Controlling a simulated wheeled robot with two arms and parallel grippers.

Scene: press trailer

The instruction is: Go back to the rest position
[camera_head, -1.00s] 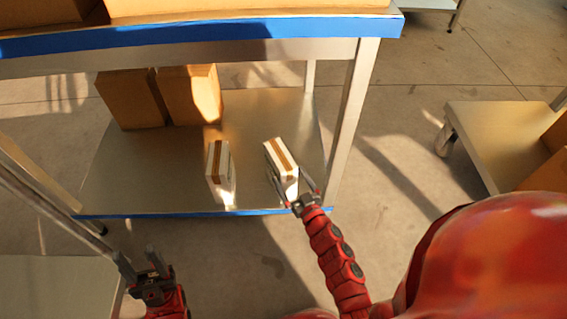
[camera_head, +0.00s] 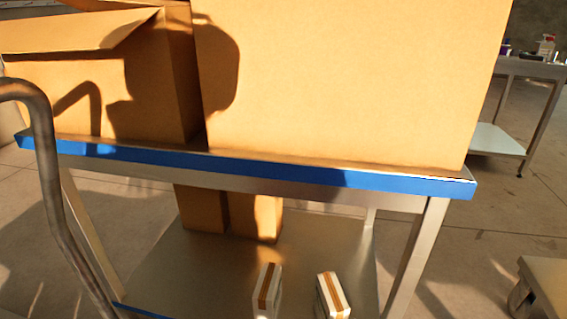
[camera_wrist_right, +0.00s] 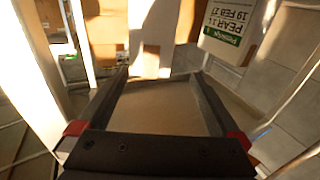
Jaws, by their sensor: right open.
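My right gripper (camera_wrist_right: 160,73) shows in the right wrist view with its two dark fingers spread apart. A flat tan surface fills the gap between them; I cannot tell how far off it is. A pale box with a printed label (camera_wrist_right: 228,25) is beyond the right finger, apart from it. In the head view, two small white boxes with brown tape, a left one (camera_head: 267,291) and a right one (camera_head: 332,295), stand on the trailer's lower shelf (camera_head: 165,270). Neither gripper shows in the head view.
Large cardboard boxes (camera_head: 350,80) stand on the blue-edged top shelf (camera_head: 400,184). Two brown boxes (camera_head: 255,215) are at the back of the lower shelf. A metal handle (camera_head: 47,170) rises at left. A low cart (camera_head: 548,285) is at right, with floor between.

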